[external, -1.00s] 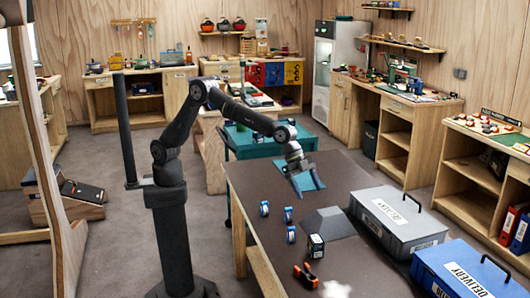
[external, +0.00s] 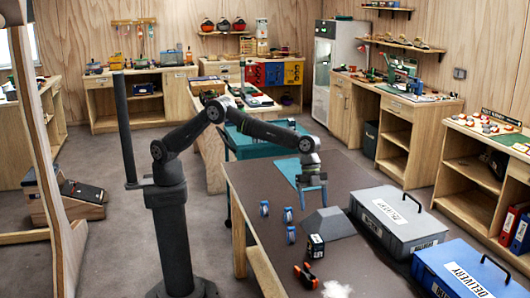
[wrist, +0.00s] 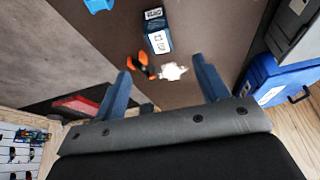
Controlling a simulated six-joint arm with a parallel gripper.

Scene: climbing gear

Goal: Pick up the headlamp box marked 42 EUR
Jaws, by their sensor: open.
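An orange and black tool (external: 305,276) and a white patch (external: 335,289) lie near the box. Several blue rolls (external: 264,209) stand to the left. A grey delivery box (external: 375,228) and a blue one (external: 436,266) line the right.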

